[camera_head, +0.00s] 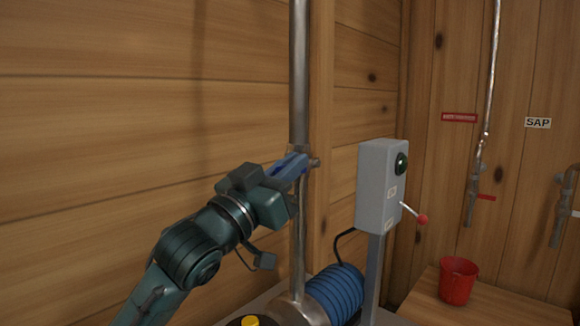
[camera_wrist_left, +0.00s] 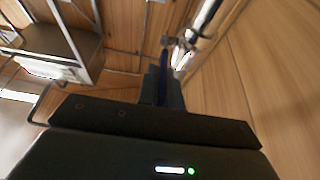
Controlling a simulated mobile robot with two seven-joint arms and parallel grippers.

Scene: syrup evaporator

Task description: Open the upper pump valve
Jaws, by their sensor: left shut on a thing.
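The upper pump valve sits on the vertical metal pipe (camera_head: 299,90), with its small metal body (camera_head: 314,162) at the pipe's right side. A blue valve handle (camera_head: 291,164) points from the pipe toward the lower left. My left gripper (camera_head: 286,170) is shut on this handle and partly hides it. In the left wrist view the blue handle (camera_wrist_left: 163,84) lies between the dark fingers, and the pipe (camera_wrist_left: 203,30) runs behind it. My right gripper is in neither view.
Below stands a pump with a blue ribbed motor (camera_head: 335,292). To its right is a grey control box (camera_head: 378,187) with a green button and a red-knobbed lever (camera_head: 422,218). A red bucket (camera_head: 458,281) stands on a wooden surface. A SAP sign (camera_head: 538,122) hangs on the wall.

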